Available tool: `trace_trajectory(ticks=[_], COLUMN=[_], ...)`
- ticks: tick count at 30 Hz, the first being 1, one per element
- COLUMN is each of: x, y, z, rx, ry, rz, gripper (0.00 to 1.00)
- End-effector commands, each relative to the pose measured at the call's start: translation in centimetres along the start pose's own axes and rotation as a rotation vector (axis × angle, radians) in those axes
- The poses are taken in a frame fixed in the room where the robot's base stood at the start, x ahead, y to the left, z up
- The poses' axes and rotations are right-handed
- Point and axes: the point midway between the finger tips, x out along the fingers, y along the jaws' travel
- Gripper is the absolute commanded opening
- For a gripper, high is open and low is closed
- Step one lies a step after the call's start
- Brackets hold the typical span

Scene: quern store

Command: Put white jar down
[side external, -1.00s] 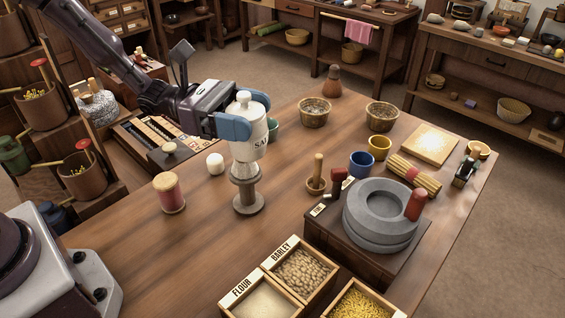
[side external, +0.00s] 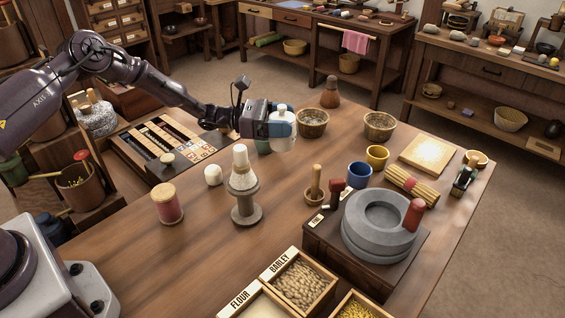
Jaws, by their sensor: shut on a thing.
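The white jar (side external: 284,147) is upright between the blue fingers of my gripper (side external: 282,128), its pale knobbed lid above them. My gripper is shut on it. Its label is not readable now. The jar is over the back middle of the wooden table (side external: 290,222), in front of a wicker basket (side external: 315,124). It appears held above the table, though I cannot tell how high. A green cup (side external: 264,146) is partly hidden just left of it.
A grey stand (side external: 246,207) bears a pale cone (side external: 240,160). A red spool (side external: 168,203) and a small white pot (side external: 213,175) stand left. A mortar (side external: 314,195), blue cup (side external: 360,175) and stone quern (side external: 380,225) stand right. Bare wood lies between the stand and mortar.

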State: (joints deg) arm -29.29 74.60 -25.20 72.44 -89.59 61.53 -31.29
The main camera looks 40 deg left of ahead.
Motion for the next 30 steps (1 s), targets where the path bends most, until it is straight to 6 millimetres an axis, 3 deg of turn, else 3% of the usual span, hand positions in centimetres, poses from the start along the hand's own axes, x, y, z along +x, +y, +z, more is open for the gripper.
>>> trace_trajectory(ticks=[3,16,30], x=[0.1,0.1,0.1], y=[-0.1,-0.1,0.0], z=[-2.3,-7.5,-8.4], rx=[-0.001,0.000,0.002], ry=[-0.003,-0.003,-0.004], rz=[-0.001,-0.001,-0.001], gripper=[0.31,0.31,0.31])
